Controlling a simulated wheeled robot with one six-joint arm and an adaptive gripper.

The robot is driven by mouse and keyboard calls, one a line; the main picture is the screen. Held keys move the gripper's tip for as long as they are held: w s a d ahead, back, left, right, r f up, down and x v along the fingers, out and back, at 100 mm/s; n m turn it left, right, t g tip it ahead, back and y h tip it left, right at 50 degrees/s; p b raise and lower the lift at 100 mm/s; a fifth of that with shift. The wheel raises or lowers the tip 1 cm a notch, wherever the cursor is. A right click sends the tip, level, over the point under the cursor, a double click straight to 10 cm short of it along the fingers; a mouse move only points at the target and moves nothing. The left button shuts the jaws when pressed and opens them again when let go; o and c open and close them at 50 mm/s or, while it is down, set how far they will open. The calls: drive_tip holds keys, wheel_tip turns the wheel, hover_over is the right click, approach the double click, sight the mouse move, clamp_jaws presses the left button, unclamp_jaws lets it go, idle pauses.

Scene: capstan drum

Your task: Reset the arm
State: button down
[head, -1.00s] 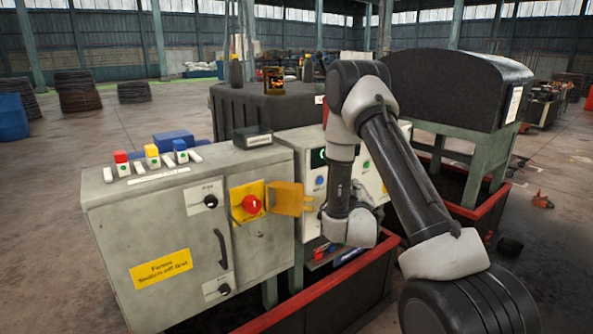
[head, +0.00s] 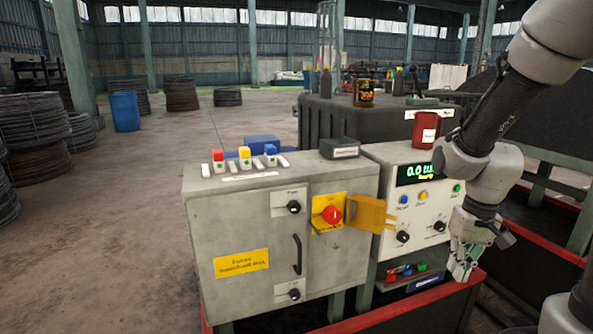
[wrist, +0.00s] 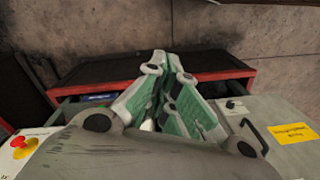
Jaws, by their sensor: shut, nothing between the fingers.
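My gripper (head: 463,262) hangs below my wrist at the right of the head view, in front of the panel box with the green display. In the wrist view my gripper (wrist: 165,58) points up the picture, its green-padded fingers together and empty. It appears to touch nothing. My arm comes in from the upper right of the head view and bends down to the wrist.
A grey cabinet (head: 230,220) with a red knob (head: 331,215) and an open yellow flap (head: 368,213) stands left of my gripper. The display box (head: 385,165) carries a red can (head: 425,130). A red-rimmed trough (head: 400,310) runs below. Open floor lies left.

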drive_tip(key=s+r+t, duration=0.2)
drive_tip(key=s+r, duration=0.3)
drive_tip(key=r, duration=0.3)
drive_tip(key=s+r+t, duration=0.2)
drive_tip(key=s+r, duration=0.4)
drive_tip(key=r, duration=0.2)
drive_tip(key=shift+d+r+h, duration=0.25)
drive_tip(key=shift+d+h, duration=0.05)
drive_tip(key=shift+d, duration=0.05)
